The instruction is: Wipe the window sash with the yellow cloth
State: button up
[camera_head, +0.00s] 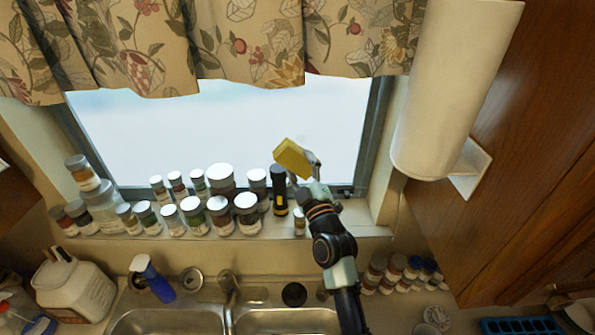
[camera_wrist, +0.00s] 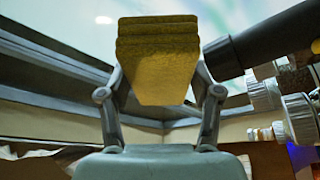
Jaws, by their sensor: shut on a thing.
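The yellow cloth (camera_head: 293,157) is a folded, thick pad held up in front of the window glass. It also shows in the wrist view (camera_wrist: 157,62), clamped between both fingers. My gripper (camera_head: 307,166) is shut on it, above the sill. The grey window sash (camera_head: 369,130) frames the pane; its right upright is to the right of the cloth and its bottom rail is below. In the wrist view the sash (camera_wrist: 60,62) runs behind the gripper on the left. I cannot tell whether the cloth touches the glass.
A black and yellow flashlight (camera_head: 279,190) stands on the sill just left of my gripper. Several jars (camera_head: 220,180) crowd the sill further left. A paper towel roll (camera_head: 447,90) hangs at the right. A floral curtain (camera_head: 250,45) covers the window's top. The sill's right end is mostly clear.

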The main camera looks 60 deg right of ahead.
aim_at(296, 141)
jog(key=d+b, duration=0.1)
jog(key=w+d+b, duration=0.1)
jog(key=w+d, duration=0.1)
jog(key=shift+d+f+b, duration=0.15)
jog(key=shift+d+b, duration=0.15)
jog(key=shift+b, duration=0.1)
jog(key=shift+w+d+r, duration=0.2)
jog(key=shift+w+d, duration=0.05)
jog(key=shift+d, duration=0.25)
jog(key=shift+w+d+b, duration=0.45)
jog(key=shift+d+b, duration=0.4)
jog(key=shift+b, duration=0.75)
jog(key=shift+s+f, duration=0.1)
jog(key=shift+f, duration=0.05)
